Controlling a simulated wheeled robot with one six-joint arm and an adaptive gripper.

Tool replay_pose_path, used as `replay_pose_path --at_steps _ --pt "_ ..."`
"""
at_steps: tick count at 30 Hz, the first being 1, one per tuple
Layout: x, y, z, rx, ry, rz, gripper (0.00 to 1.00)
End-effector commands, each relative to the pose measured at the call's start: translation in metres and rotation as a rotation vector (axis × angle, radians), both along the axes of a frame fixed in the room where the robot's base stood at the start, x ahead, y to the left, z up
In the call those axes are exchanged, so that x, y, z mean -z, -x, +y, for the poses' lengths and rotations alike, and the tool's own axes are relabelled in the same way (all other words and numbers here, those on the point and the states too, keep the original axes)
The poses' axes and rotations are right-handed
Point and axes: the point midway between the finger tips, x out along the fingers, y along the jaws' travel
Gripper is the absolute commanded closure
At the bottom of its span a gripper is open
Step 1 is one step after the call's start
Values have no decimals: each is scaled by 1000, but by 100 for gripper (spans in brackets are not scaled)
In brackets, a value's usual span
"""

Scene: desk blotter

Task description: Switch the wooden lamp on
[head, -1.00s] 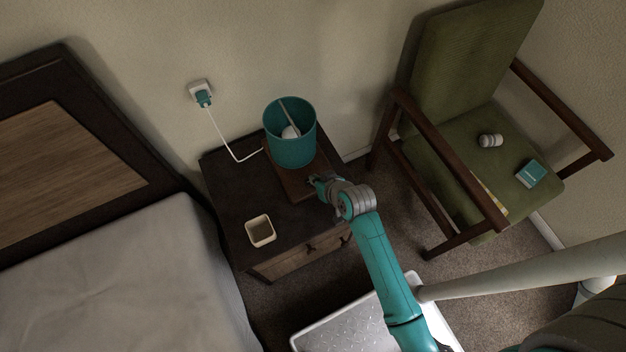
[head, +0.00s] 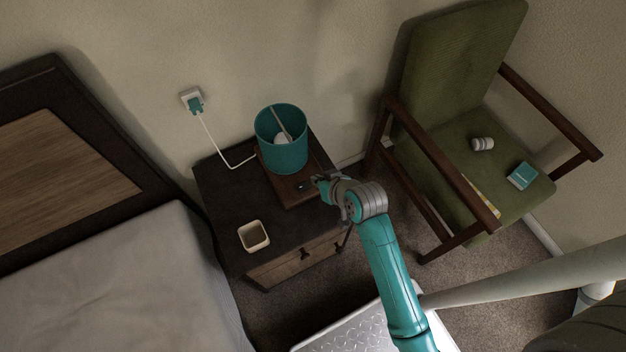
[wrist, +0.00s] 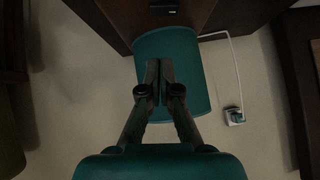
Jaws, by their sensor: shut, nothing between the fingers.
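The lamp has a teal drum shade (head: 281,140) and a brown wooden base (head: 290,187), and stands on the dark nightstand. Its bulb (head: 282,138) shows through the open top and looks unlit. A small dark switch (head: 301,186) lies on the front part of the base; it also shows at the top edge of the wrist view (wrist: 164,10). My gripper (head: 318,181) is shut and empty, just right of the switch and apart from it in the picture. In the wrist view my closed fingers (wrist: 160,68) overlap the teal shade (wrist: 190,75).
A cream square cup (head: 254,236) stands at the front of the nightstand (head: 222,205). The lamp's white cord (head: 213,141) runs to a wall socket (head: 192,100). A green armchair (head: 455,75) stands to the right, the bed (head: 110,285) to the left.

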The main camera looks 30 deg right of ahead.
Motion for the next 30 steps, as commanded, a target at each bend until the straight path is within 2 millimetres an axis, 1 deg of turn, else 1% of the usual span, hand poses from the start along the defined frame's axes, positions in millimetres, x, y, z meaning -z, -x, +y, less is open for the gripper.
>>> replay_pose_path --at_steps 1,6,11,23,28,30 --pt "-6 7 -2 2 1 0 100" --pt "-24 26 -5 1 1 0 100" --pt "-33 35 -7 0 0 1 100" --pt "-36 37 -7 -1 -1 0 100" --pt "-37 35 6 -4 -33 -3 100" --pt "-38 35 8 -2 -40 -2 100"
